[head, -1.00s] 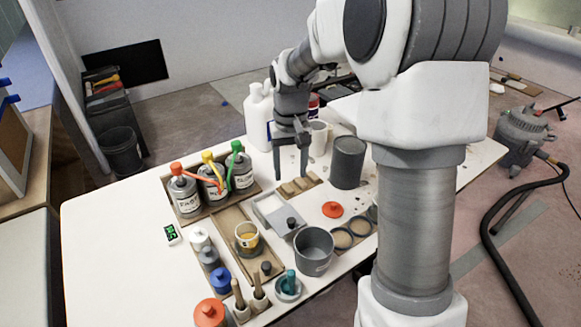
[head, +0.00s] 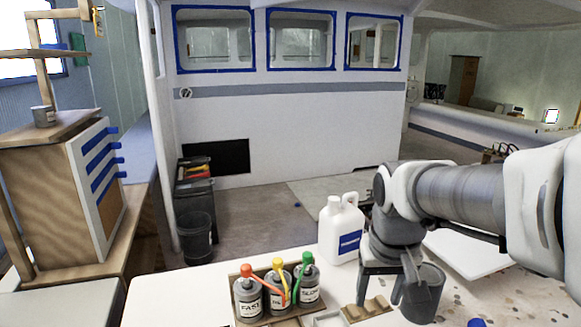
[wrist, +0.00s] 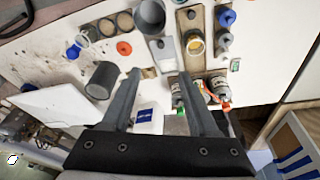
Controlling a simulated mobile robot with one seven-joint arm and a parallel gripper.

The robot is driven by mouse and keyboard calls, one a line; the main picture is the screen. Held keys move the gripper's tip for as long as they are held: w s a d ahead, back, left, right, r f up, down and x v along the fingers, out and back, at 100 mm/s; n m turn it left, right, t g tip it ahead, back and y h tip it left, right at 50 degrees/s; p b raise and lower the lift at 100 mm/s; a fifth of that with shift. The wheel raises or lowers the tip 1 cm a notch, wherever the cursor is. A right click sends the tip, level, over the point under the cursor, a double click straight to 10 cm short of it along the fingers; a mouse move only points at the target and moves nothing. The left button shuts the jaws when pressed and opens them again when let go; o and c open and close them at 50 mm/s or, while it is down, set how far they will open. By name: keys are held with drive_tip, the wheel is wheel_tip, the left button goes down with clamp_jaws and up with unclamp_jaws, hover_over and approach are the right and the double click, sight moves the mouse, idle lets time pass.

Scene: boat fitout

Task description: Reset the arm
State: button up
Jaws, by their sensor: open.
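My gripper (head: 381,288) hangs over the white worktable (head: 190,286), fingers pointing down. Its two fingers are apart with nothing between them. In the head view they are near the notched wooden block (head: 368,310), and the right finger overlaps the dark grey can (head: 427,297). In the wrist view the open fingers (wrist: 159,75) reach toward the table, with the grey can (wrist: 102,80) left of them. My arm comes in from the right of the head view.
A white jug (head: 341,232) stands just left of my gripper. Pump bottles with red, yellow and green tops (head: 278,290) stand in a wooden tray further left. The wrist view shows a red-orange lid (wrist: 124,48) and several cups. A black bin (head: 195,238) stands on the floor behind.

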drive_tip(key=s+r+t+p, duration=0.1)
drive_tip(key=s+r+t, duration=0.1)
drive_tip(key=s, duration=1)
drive_tip(key=shift+a+r+t+y, duration=0.3)
drive_tip(key=shift+a+r+t, duration=0.05)
drive_tip(key=shift+r+t, duration=0.05)
